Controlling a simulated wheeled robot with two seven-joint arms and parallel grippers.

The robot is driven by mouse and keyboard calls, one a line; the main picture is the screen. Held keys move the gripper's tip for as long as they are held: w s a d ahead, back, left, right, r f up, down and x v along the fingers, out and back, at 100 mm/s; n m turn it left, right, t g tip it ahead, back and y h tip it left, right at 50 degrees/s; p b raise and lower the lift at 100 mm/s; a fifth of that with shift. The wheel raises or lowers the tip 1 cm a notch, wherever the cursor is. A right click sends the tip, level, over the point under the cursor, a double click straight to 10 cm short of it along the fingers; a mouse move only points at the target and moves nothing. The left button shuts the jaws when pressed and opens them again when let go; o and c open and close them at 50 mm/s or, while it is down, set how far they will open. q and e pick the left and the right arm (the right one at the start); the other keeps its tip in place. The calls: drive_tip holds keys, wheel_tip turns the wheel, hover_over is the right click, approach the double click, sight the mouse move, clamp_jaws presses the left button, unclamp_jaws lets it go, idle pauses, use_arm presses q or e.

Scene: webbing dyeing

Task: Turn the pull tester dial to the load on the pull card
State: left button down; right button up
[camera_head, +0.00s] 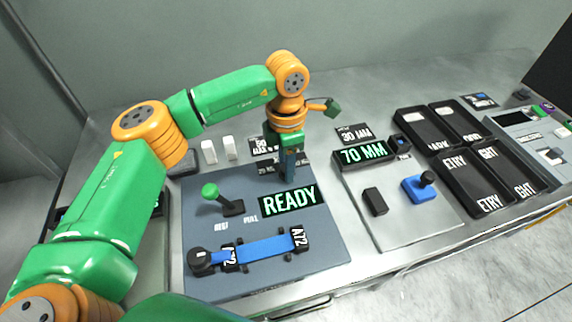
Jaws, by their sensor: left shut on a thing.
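A green-knobbed lever (211,191) stands beside the REST and PULL labels. A blue webbing strip (262,248) lies flat across the front between dark end pieces. My left gripper (288,168) points down at the panel's back, behind the display, shut on what appears to be the dial. The gripper hides the dial and its setting. A black card (262,146) behind it reads MAX, with a number I cannot read surely. My right gripper is not in view.
Two white blocks (209,152) stand behind the panel. To the right, another panel has a 70 MM display (364,154), a blue slider (419,188) and a 30 MM card (353,134). Black labelled trays (474,184) lie farther right. The bench front is mostly clear.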

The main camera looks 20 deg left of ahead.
use_arm(q)
drive_tip(key=shift+m, duration=0.3)
drive_tip(key=shift+c, duration=2.4)
unclamp_jaws()
drive_tip(key=shift+w, duration=0.1)
wheel_tip(320, 180, up, 7)
drive_tip(key=shift+r+b, duration=0.1)
drive_tip(key=shift+b, duration=0.4)
